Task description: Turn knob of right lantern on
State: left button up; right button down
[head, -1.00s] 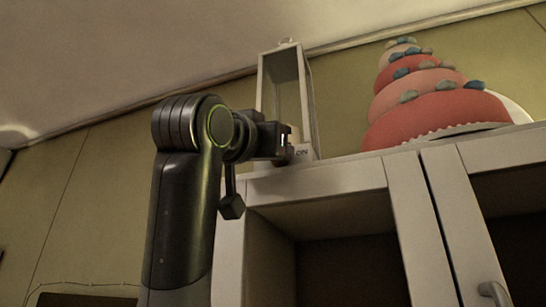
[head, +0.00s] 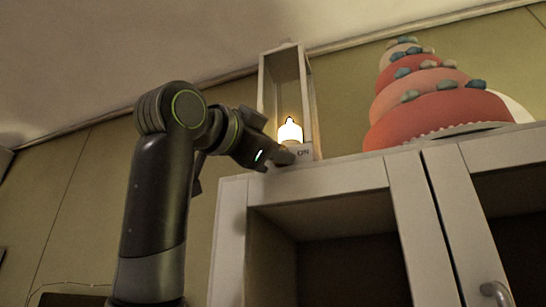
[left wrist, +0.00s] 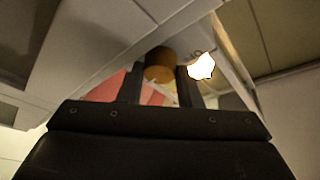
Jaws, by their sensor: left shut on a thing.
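A pale framed lantern (head: 311,92) stands on top of the cabinet. The glow also shows in the left wrist view (left wrist: 202,66). My left gripper (head: 280,157) is at the lantern's base. In the left wrist view, a round brown knob (left wrist: 160,62) sits between the two fingers of my left gripper (left wrist: 160,84), which are shut on it. In the head view the gripper hides the knob. My right gripper is not in view.
A tall red and pink tiered cake (head: 420,118) stands to the right on the cabinet top. The pale cabinet (head: 320,184) has open dark shelves below and a door handle (head: 494,290) at lower right.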

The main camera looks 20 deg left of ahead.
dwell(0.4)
pick_arm(q)
jog(key=o, duration=0.9)
jog(key=shift+c, duration=0.2)
jog(key=shift+o, duration=0.5)
jog(key=shift+w, duration=0.1)
jog(key=shift+f, duration=0.1)
jog(key=shift+f, duration=0.1)
